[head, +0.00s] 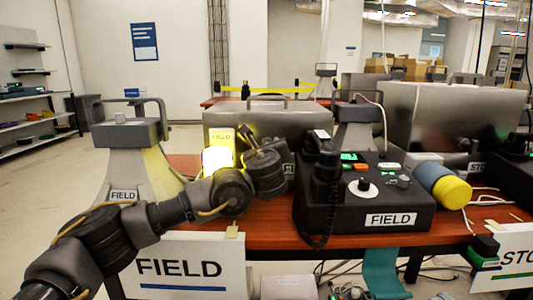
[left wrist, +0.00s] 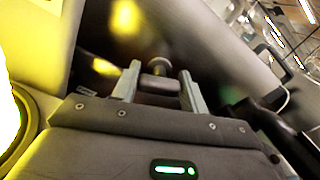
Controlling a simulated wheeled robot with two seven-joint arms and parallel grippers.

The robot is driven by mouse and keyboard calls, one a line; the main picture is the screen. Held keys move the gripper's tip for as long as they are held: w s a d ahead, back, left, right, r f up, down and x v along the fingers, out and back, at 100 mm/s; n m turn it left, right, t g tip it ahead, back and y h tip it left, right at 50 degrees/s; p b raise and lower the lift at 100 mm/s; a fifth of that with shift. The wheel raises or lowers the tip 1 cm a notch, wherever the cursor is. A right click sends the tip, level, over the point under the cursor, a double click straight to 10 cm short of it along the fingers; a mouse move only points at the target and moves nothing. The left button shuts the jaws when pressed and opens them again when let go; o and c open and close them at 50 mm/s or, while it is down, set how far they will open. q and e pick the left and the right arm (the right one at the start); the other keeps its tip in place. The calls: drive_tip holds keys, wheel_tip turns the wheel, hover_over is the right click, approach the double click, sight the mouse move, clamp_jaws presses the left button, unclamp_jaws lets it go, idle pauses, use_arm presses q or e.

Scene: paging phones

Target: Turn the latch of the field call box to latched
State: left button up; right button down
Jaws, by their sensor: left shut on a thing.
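The field call box (head: 225,123) is a grey metal case with a top handle, standing at the back of the red-brown table behind my left arm. Its front label is mostly hidden. My left gripper (head: 252,134) is at the front of this box. In the left wrist view its two pale fingers (left wrist: 157,88) are closed on a short grey latch (left wrist: 157,69) with a rounded knob, against the dark box face. The latch's exact angle is hard to tell. My right gripper is not in view.
A yellow lit lamp (head: 220,150) stands just left of my gripper. A black FIELD desk phone (head: 380,205) with handset and curly cord is at the right. A grey FIELD stand (head: 125,165) is at the left. A blue-yellow cylinder (head: 445,187) lies beside the phone.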

use_arm(q)
drive_tip(key=shift+a+f+n+b, duration=0.1)
drive_tip(key=shift+n+b, duration=0.7)
drive_tip(key=shift+n, duration=0.7)
drive_tip(key=o, duration=1)
drive_tip(key=s+p, duration=0.1)
drive_tip(key=s, duration=0.9)
drive_tip(key=shift+s+p, duration=0.35)
drive_tip(key=shift+s, duration=0.05)
